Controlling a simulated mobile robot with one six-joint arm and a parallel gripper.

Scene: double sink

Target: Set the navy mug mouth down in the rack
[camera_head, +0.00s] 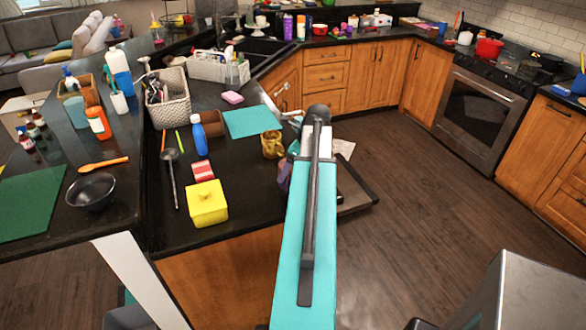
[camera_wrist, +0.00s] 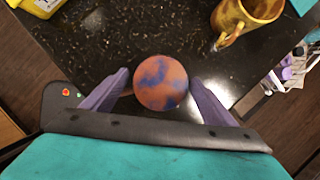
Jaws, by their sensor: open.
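I cannot make out a navy mug in either view. In the wrist view a round orange-red thing with blue blotches (camera_wrist: 161,83) sits between the two purple fingers of my gripper (camera_wrist: 160,79). The fingers are spread, one on each side of it, and I cannot tell whether they touch it. A mottled yellow-brown mug (camera_wrist: 246,14) stands upright on the dark counter beyond; it also shows in the head view (camera_head: 272,145). A pale, cluttered holder with purple items (camera_wrist: 291,70) is at the right; I cannot tell whether it is the rack. My arm hides most of my gripper in the head view.
On the counter are a yellow lidded container (camera_head: 207,204), a red-striped block (camera_head: 202,172), a blue bottle (camera_head: 198,134), a ladle (camera_head: 172,170) and a teal mat (camera_head: 252,122). A dark bowl (camera_head: 91,192) is at left. The wooden floor (camera_head: 420,190) right of the counter is open.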

